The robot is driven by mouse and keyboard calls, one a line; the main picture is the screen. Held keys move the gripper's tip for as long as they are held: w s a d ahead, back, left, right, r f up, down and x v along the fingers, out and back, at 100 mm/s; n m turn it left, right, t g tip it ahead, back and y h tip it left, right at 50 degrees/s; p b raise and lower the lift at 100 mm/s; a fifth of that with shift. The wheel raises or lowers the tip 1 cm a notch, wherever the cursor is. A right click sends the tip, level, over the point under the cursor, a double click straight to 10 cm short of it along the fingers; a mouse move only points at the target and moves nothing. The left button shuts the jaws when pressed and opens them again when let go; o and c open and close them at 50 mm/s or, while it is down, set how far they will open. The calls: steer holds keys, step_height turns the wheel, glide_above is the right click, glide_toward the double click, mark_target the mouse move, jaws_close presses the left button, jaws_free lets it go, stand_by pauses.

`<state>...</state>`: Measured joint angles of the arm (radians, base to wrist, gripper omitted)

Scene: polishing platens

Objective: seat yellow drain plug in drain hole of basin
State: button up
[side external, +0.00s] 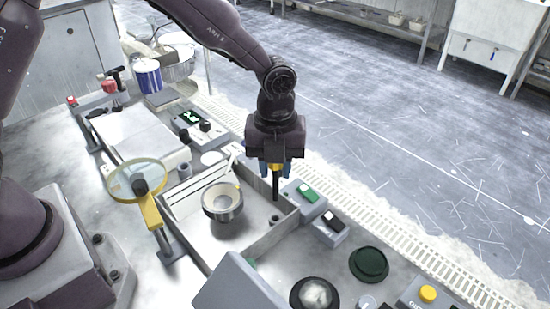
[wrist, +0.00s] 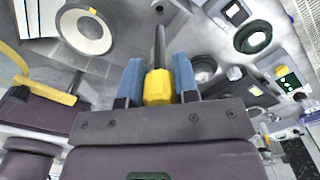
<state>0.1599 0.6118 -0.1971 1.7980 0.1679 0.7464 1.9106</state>
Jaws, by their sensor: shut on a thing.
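My gripper (side external: 275,170) is shut on a yellow hexagonal piece with a long dark stem, which I take as the yellow drain plug (wrist: 158,87). It sits between the blue fingers, and its stem (side external: 276,187) points down. The basin (side external: 256,244) is a grey-walled open box below my gripper. A small dark ring on its floor, apparently the drain hole (side external: 275,218), also shows at the top of the wrist view (wrist: 159,8). In the side view the stem's tip is above this ring and looks apart from it. The exact alignment cannot be told.
A metal bowl (side external: 222,203) with a pale inside stands in the basin, left of the stem. A yellow-framed magnifier (side external: 152,208) stands beyond the left wall.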

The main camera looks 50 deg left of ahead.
mark_target(275, 200)
steer(key=shift+f, duration=2.3)
steer(key=shift+f, duration=1.35)
steer(key=o, duration=1.1)
steer(key=shift+r, duration=0.1)
step_height(275, 200, up, 13)
steer(key=shift+f, duration=0.1)
